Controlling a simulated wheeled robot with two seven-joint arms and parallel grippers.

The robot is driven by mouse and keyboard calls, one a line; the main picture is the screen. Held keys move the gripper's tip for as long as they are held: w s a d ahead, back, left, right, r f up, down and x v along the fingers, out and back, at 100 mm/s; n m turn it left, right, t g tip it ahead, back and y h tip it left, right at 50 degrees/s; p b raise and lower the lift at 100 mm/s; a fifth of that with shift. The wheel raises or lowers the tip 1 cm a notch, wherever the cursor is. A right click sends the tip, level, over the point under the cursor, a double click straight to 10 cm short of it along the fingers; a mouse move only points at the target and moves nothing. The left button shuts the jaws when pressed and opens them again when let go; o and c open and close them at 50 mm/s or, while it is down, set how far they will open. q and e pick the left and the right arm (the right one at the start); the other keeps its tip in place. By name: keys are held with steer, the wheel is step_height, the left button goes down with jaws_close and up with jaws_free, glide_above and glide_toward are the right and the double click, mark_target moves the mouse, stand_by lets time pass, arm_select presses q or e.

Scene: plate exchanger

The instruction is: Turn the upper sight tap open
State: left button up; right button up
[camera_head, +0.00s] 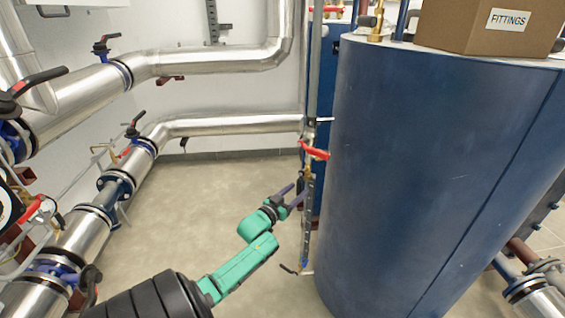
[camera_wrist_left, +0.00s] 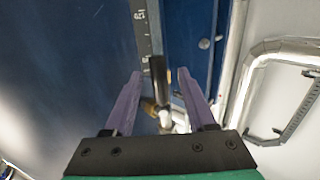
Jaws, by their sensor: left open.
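The sight gauge is a narrow vertical strip (camera_head: 308,215) in front of the blue tank. The upper sight tap (camera_head: 313,151) at its top has a red lever and brass fittings below it. A lower tap with a dark lever (camera_head: 289,270) is near the gauge's foot. My left gripper (camera_head: 293,195) is open, just left of the gauge and below the red lever in the head view. In the left wrist view, a dark narrow lever-like part (camera_wrist_left: 158,75) and a brass fitting (camera_wrist_left: 149,107) show between the parted purple fingers. I cannot tell whether they touch. My right gripper is out of view.
The large blue tank (camera_head: 430,170) stands close to the right of the gauge, with a cardboard box marked FITTINGS (camera_head: 490,25) on top. Silver pipes (camera_head: 215,60) with valves run along the left and back. The floor (camera_head: 215,190) between is clear.

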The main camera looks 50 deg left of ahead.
arm_select(q)
steer(key=s+d+p, duration=0.2)
steer(key=s, duration=1)
steer(key=shift+s, duration=0.35)
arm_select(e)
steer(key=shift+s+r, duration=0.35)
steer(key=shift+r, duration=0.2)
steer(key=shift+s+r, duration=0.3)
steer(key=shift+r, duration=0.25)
arm_select(q)
steer(key=shift+d+r, duration=0.1)
